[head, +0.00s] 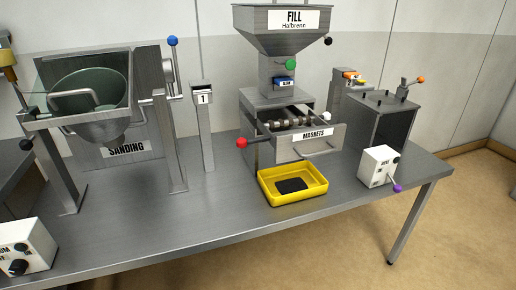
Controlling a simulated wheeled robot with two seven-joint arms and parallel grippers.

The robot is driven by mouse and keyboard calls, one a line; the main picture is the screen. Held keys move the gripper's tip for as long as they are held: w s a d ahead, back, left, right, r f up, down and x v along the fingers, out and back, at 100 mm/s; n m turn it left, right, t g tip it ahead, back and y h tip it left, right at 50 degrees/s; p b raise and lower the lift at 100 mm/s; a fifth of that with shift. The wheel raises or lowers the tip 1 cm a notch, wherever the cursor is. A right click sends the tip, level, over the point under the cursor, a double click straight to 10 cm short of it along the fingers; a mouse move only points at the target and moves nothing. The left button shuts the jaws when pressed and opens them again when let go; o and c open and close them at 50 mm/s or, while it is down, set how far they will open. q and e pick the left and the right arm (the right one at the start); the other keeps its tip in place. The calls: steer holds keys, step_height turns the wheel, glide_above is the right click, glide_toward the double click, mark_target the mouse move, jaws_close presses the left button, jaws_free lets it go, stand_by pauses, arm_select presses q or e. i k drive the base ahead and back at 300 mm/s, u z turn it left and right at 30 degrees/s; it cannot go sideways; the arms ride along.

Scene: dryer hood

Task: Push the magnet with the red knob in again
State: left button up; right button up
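The red knob (241,142) sits at the left of the metal magnet housing (270,97), below the FILL hopper (283,35). It is on a short rod that points out to the left and front. The drawer front marked MAGNETS (318,141) stands out from the housing, with a bar handle. Shiny magnet rods (300,121) show in the open top behind it. Whether the red knob's rod joins these rods is hidden by the housing wall. Neither of my grippers is in view.
A yellow tray (317,190) with dark material stands below the drawer. A white control box (377,166) with a purple-knobbed lever is to its right. The sanding unit (122,152) and a post marked 1 (203,130) stand left. The table's front middle (170,230) is clear.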

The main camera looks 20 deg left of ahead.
mark_target(242, 143)
steer(key=k, duration=0.85)
steer(key=u, duration=1.1)
steer(key=i, duration=0.5)
